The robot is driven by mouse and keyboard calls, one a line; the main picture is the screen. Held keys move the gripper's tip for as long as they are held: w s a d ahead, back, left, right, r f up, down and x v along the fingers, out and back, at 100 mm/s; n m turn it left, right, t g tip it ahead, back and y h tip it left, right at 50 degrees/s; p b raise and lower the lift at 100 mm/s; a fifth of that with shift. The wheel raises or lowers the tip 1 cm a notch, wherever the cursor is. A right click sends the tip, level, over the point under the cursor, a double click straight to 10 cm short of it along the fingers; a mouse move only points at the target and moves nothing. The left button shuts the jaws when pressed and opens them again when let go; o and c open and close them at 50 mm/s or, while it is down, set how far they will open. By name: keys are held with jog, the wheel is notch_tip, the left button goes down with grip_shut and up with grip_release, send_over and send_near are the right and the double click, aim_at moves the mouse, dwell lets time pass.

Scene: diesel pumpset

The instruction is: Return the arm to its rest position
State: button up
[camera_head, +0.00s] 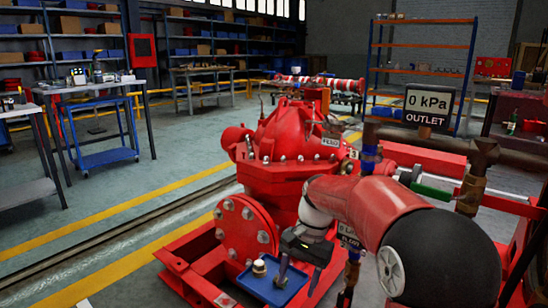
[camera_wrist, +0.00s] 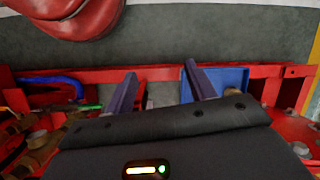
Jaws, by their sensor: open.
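My gripper (camera_head: 299,274) hangs at the end of my bent arm, low in front of the red pump (camera_head: 280,135) in the head view. In the wrist view my gripper (camera_wrist: 160,86) shows two dark purple fingers standing well apart, with nothing seen between them. A blue tray (camera_head: 262,291) lies under and beside the fingers; in the wrist view the tray (camera_wrist: 238,75) shows behind the right finger. A small pale and brass-coloured part (camera_head: 259,267) is on the tray. My arm and gripper hide some of the tray and pump base.
In the wrist view a red frame rail (camera_wrist: 150,72) crosses beyond the fingers. Open floor (camera_head: 150,190) lies left, with workbenches farther off.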

jog(key=s+d+r+n+t+h+p, duration=0.1)
jog(key=s+d+r+t, duration=0.1)
jog(key=s, duration=0.5)
jog(key=s+d+r+n+t+p, duration=0.1)
jog(key=s+d+r+n+t, duration=0.1)
jog(key=s, duration=0.5)
jog(key=s+d+r+n+t+h+p, duration=0.1)
jog(key=s+d+r+n+t+p, duration=0.1)
jog(key=s+d+r+t, duration=0.2)
jog(key=s+d, duration=0.2)
jog(key=s, duration=0.1)
jog(key=shift+s+r+h, duration=0.3)
jog(key=shift+s+r, duration=0.05)
